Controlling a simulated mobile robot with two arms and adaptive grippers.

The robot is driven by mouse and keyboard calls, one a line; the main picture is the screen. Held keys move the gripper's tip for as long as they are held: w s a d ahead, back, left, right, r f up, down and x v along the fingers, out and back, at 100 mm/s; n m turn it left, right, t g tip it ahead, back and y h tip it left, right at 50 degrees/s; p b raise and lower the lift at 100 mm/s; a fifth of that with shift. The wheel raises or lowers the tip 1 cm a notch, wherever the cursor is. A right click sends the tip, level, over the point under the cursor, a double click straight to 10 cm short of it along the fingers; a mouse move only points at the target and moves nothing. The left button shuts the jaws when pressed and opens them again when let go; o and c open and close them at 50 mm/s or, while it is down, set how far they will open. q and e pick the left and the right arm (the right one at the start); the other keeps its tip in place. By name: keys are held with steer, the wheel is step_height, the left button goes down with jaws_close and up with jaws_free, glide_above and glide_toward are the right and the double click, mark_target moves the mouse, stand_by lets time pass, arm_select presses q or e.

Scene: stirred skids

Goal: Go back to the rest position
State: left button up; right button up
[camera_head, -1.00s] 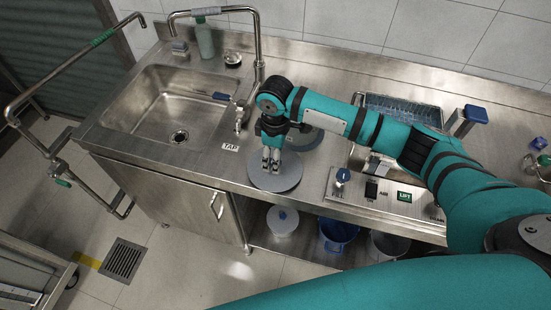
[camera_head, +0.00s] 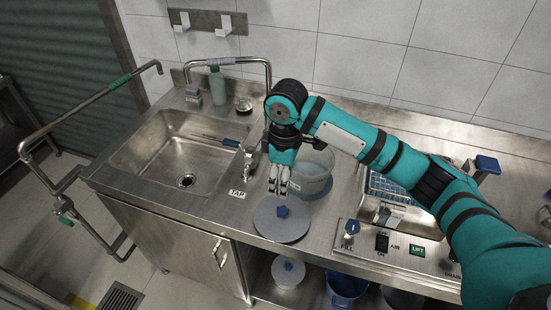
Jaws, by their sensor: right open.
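My right gripper (camera_head: 278,188) comes in from the right on its teal arm. It points down with its fingers apart and empty, just above and behind a round grey lid (camera_head: 282,232) in the picture. The lid lies flat on the steel counter (camera_head: 225,203) and its blue knob (camera_head: 282,211) shows free, apart from the fingertips. A translucent tub (camera_head: 315,172) stands behind the gripper, partly hidden by it. My left gripper is not in view.
The sink (camera_head: 170,160) with its tap (camera_head: 235,60) lies left of the gripper. A wire basket (camera_head: 385,190) and a control panel (camera_head: 395,247) are on the right, under my arm. Bins (camera_head: 288,271) stand on the shelf below. Wall hooks (camera_head: 222,25) are behind the sink.

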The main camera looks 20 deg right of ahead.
steer(key=s+a+f+m+t+y, duration=0.25)
steer(key=s+a+f, duration=0.45)
steer(key=s+f, duration=0.45)
steer(key=s+d+f+m+t+h, duration=0.1)
steer(key=s+d+f+m+h, duration=0.1)
steer(key=s+d+m, duration=0.85)
steer(key=s+d+f+n+g+b, duration=0.1)
steer(key=s+f+n, duration=0.15)
steer(key=f, duration=1.15)
steer(key=s+d+f+n+b, duration=0.1)
steer(key=s+f+n, duration=0.15)
steer(key=f, duration=1.25)
steer(key=s+d+f+g, duration=0.1)
steer(key=s+d+f, duration=0.2)
steer(key=s+f, duration=1.3)
steer(key=shift+s+f+m+b, duration=0.15)
steer(key=shift+m+b, duration=0.25)
steer(key=shift+b, duration=0.05)
